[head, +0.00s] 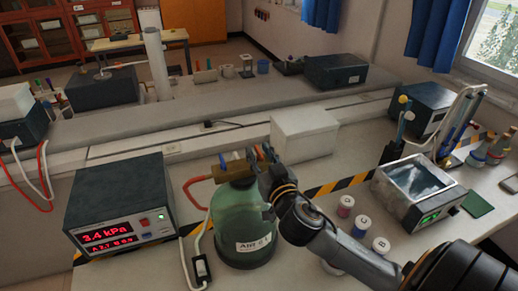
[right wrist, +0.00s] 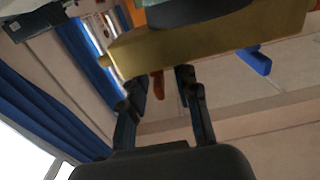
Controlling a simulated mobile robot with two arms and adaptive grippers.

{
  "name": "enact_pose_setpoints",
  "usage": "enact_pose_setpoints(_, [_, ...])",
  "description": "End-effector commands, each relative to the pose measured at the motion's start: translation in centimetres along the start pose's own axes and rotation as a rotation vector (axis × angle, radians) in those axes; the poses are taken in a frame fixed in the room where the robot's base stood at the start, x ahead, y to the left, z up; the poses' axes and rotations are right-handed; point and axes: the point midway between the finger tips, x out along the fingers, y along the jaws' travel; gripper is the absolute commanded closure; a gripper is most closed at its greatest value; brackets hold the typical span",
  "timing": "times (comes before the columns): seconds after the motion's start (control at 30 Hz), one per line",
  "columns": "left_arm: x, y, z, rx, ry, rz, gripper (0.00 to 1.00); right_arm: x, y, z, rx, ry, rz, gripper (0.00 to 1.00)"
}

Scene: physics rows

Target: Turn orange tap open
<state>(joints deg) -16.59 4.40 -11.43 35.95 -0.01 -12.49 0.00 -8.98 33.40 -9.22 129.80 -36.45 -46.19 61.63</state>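The orange tap (right wrist: 158,85) is a small lever under a brass block (right wrist: 205,38) in the right wrist view. The brass block also shows in the head view (head: 236,170), on top of a green bottle (head: 240,225) labelled "AIR". My right gripper (right wrist: 162,79) has its fingers apart, with the orange tap in the gap between them; contact is not clear. In the head view my right gripper (head: 265,156) is at the block's right end and hides the orange tap. A blue tap (right wrist: 253,60) is farther along the block. My left gripper is not in view.
A pressure readout box (head: 120,210) showing 3.4 kPa stands left of the bottle. A red hose (head: 196,184) runs from the block's left side.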

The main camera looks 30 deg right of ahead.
Motion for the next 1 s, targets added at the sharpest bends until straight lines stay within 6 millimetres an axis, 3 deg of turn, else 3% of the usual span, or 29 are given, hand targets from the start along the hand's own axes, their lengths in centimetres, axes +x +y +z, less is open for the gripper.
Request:
enact_pose_setpoints(0.2, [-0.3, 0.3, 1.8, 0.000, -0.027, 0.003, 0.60, 0.7, 0.0, 0.1, -0.001, 0.000, 0.000, 0.69])
enact_pose_setpoints(0.37, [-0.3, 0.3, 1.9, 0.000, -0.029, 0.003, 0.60, 0.7, 0.0, 0.1, -0.001, 0.000, 0.000, 0.69])
enact_pose_setpoints(0.53, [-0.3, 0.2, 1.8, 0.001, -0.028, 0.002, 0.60, 0.6, 0.0, 0.1, -0.001, 0.000, 0.000, 1.00])
enact_pose_setpoints(1.0, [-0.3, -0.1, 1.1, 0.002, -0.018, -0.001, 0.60, 0.6, 0.1, 0.1, -0.002, -0.001, -0.056, 1.00])
